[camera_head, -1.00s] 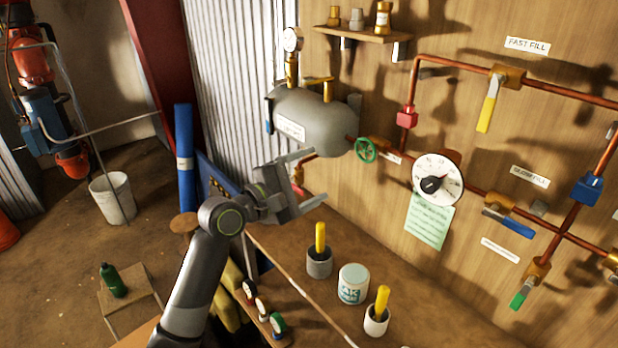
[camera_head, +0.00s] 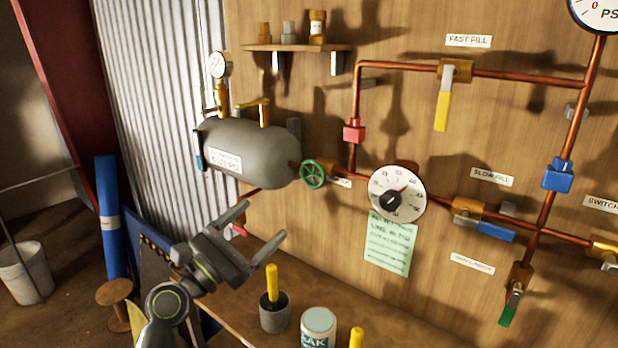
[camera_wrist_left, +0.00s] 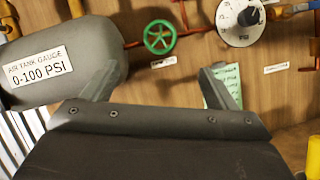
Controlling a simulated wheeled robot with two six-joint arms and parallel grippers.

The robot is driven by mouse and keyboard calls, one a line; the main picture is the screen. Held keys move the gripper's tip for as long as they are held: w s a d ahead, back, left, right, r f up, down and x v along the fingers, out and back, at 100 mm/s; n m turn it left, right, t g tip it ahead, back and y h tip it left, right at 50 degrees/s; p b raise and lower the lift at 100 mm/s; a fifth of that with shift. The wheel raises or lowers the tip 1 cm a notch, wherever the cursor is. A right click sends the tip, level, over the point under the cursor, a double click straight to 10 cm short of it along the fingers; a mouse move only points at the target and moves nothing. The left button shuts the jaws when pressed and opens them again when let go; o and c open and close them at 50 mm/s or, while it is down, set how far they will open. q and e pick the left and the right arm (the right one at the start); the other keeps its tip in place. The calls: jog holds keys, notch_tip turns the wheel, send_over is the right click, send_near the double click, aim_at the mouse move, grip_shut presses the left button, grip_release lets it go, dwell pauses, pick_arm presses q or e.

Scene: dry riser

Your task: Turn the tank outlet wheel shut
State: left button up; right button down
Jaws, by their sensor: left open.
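The tank outlet wheel is a small green spoked handwheel (camera_head: 312,174) on the copper pipe at the right end of the grey air tank (camera_head: 250,152). It also shows in the left wrist view (camera_wrist_left: 160,37), ahead of the fingers and between them. My left gripper (camera_head: 257,228) is open and empty, below and to the left of the wheel in the head view, and apart from it. Its two fingers also show in the left wrist view (camera_wrist_left: 160,88). The wheel is unobstructed in both views. My right gripper is not in view.
A white dial (camera_head: 397,194) and a green note (camera_head: 389,243) are right of the wheel. A bench holds a grey cup with a yellow handle (camera_head: 272,285) and a white tub (camera_head: 318,328). A small shelf (camera_head: 300,47) is above the tank.

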aim_at(311, 175)
pick_arm(q)
jog(key=p+x, duration=0.2)
jog(key=x, duration=1.2)
jog(key=shift+w+d+r, duration=0.2)
jog(key=shift+w, duration=0.1)
jog(key=shift+w+d+r, duration=0.15)
jog(key=shift+w+d, duration=0.2)
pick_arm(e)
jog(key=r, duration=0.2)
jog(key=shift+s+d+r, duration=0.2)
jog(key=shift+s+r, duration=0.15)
pick_arm(q)
jog(key=c, duration=1)
